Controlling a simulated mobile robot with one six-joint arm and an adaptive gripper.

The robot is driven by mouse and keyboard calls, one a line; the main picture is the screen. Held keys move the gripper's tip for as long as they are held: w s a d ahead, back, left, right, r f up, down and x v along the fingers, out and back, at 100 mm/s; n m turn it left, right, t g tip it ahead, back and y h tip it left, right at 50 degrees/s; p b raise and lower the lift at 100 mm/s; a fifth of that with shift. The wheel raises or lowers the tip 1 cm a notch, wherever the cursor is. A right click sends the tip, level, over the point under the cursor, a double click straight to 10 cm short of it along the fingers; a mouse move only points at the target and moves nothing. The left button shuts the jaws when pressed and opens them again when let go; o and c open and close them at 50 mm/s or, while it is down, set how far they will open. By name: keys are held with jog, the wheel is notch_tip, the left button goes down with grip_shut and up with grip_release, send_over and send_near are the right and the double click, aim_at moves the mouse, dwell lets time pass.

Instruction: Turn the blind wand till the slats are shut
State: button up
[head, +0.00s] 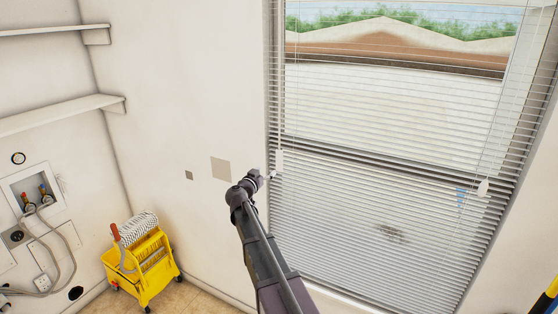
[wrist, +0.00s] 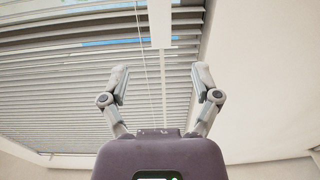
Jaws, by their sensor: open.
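The window blind (head: 390,130) has its slats open, and the outdoors shows between them. At its left edge a thin white wand or cord hangs down to a thicker white end (head: 279,160). In the wrist view a white hanging piece (wrist: 159,24), likely that same end, is at the top, beyond the fingertips. My gripper (head: 268,177) is at the blind's left edge, close to the white end. In the wrist view my gripper (wrist: 160,76) is open, with nothing held between its fingers. The slats (wrist: 60,75) show behind it, with thin cords running down.
A yellow mop bucket (head: 146,264) with a mop stands on the floor at lower left. Wall shelves (head: 60,115) are at left.

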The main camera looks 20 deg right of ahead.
aim_at(279, 159)
jog(key=x, duration=1.2)
grip_shut()
